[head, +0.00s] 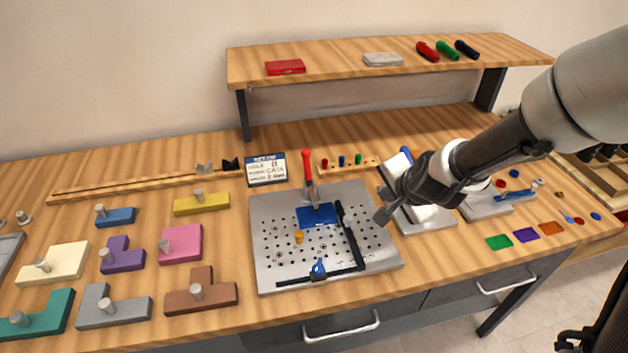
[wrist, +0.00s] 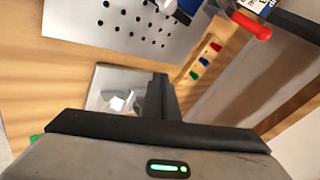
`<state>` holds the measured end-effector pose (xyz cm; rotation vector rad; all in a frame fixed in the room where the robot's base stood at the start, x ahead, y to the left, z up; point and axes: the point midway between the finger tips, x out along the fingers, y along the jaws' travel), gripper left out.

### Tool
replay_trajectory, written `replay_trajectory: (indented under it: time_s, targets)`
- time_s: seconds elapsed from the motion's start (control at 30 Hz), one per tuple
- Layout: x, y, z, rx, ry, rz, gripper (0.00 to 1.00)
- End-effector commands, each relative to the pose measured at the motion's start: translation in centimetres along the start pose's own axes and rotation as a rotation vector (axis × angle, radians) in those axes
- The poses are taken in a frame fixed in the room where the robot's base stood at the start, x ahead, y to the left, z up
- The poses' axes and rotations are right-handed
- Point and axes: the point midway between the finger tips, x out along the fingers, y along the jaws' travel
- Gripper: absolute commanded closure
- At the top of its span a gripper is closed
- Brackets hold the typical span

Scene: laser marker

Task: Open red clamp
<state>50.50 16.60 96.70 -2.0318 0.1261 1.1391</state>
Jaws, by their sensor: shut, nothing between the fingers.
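The red clamp (head: 307,168) stands on the perforated metal plate (head: 268,268), with its red handle pointing up. A blue flat piece (head: 316,216) lies at its foot. The clamp's red handle (wrist: 251,25) also shows at the top right of the wrist view, where its lower part is mostly cut off by the frame. My gripper (head: 382,215) is at the right side of the plate, apart from the clamp and to its right. In the wrist view my gripper (wrist: 162,95) is shut and empty.
A black L-shaped bar (head: 352,248) and a blue knob (head: 318,268) are on the plate. A label card (head: 266,169) stands behind it. A grey fixture (head: 430,222) is close to my gripper on the right. A raised shelf (head: 340,62) spans the back.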

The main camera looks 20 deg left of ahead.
Motion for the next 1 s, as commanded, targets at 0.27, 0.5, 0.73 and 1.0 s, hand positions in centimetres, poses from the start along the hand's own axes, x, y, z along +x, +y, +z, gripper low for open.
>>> replay_trajectory:
  time_s: [0.27, 0.5, 0.73, 1.0]
  targets:
    - [-3.8, -5.2, 4.6, -0.889, 0.22, -0.354, 1.0]
    - [-6.3, -6.9, 9.2, -1.189, 0.265, -0.521, 1.0]
    - [-4.9, -8.1, 9.6, -1.201, 0.262, -0.534, 1.0]
    - [0.4, -10.8, 10.2, -1.199, 0.263, -0.531, 1.0]
